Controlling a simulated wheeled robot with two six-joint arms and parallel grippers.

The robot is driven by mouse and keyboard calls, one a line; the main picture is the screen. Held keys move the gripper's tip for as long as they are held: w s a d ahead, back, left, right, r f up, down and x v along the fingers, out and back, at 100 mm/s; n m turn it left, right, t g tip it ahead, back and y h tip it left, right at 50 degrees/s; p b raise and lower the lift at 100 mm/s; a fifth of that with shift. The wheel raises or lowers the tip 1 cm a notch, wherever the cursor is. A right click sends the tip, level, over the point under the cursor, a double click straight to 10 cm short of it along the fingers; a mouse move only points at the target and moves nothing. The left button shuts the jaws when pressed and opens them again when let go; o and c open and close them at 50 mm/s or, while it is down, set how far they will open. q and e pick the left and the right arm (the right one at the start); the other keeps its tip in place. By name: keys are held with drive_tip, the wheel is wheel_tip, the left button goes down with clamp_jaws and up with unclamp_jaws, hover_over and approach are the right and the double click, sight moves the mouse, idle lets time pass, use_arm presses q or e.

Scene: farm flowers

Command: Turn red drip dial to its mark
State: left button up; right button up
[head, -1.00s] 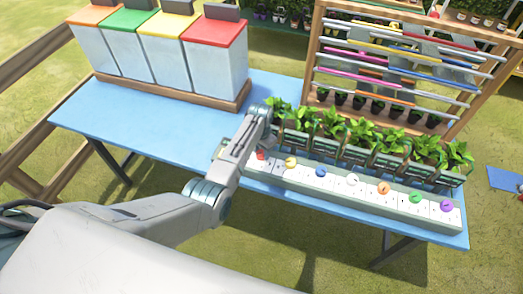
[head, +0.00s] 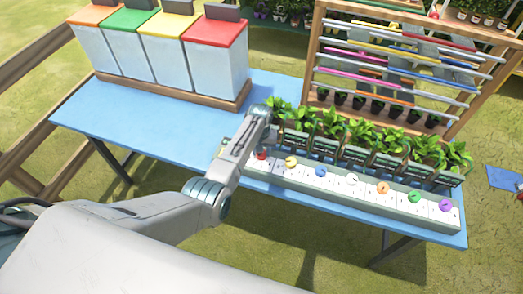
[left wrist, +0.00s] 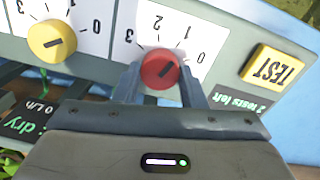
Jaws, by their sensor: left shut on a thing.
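The red dial (left wrist: 160,70) sits on the grey dial panel (left wrist: 225,75) beside a printed scale numbered 0 to 3. Its dark pointer line slants to the upper right in the left wrist view, toward the low end of the scale. My left gripper (left wrist: 161,84) is shut on the red dial, one finger on each side. In the head view the red dial (head: 261,156) shows at the left end of the dial row, just below my left gripper (head: 267,146). I cannot make out a separate target mark. My right gripper is not in view.
A yellow dial (left wrist: 52,41) is beside the red one, and a yellow TEST button (left wrist: 272,68) is on its other side. More coloured dials run right along the panel. Potted plants (head: 375,148) stand behind it. Lidded bins (head: 215,65) stand at the back left.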

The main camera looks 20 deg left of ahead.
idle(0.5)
use_arm(q)
drive_tip(key=o, duration=1)
drive_tip(key=shift+r, duration=0.5)
drive_tip(key=shift+a+r+b, duration=0.1)
drive_tip(key=shift+r+b, duration=1.35)
drive_tip(key=shift+r, duration=3.45)
